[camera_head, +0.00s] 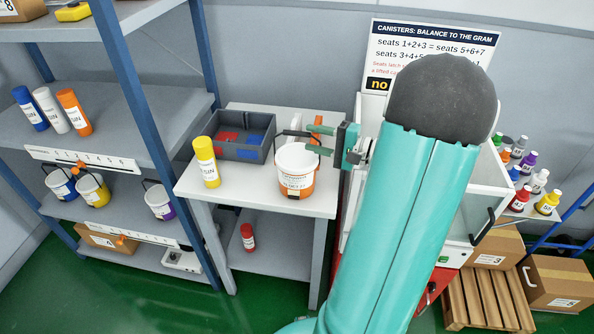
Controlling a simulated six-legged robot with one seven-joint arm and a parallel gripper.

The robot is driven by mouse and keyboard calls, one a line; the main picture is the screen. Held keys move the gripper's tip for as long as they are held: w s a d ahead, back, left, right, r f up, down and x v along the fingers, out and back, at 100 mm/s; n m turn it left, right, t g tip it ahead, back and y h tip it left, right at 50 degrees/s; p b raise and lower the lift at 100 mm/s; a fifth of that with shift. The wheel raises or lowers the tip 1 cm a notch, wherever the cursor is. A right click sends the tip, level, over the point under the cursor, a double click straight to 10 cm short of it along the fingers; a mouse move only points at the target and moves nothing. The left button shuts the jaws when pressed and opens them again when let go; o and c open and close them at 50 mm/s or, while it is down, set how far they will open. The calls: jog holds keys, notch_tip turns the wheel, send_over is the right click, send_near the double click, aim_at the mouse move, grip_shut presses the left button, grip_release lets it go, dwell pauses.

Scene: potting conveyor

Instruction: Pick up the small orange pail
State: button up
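The orange pail (296,187) is white with a broad orange band and a printed label. It stands upright near the front right of a small white table. My gripper (307,140) reaches in from the right, just above and behind the pail's rim. Its fingers point left and look spread apart. A small orange piece shows between the fingers, and I cannot tell whether it belongs to the pail. I also cannot tell whether a finger touches the pail. My arm hides much of the space to the right.
A grey divided bin (240,152) and a yellow canister (206,163) stand on the white table (240,193) left of the pail. A red canister (248,237) is on its lower shelf. A blue-framed rack (140,100) holds canisters and other pails. A glass-sided cabinet is at right.

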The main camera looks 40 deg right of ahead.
aim_at(306, 136)
jog(key=shift+x, duration=2.75)
jog(key=shift+r, duration=0.15)
grip_shut()
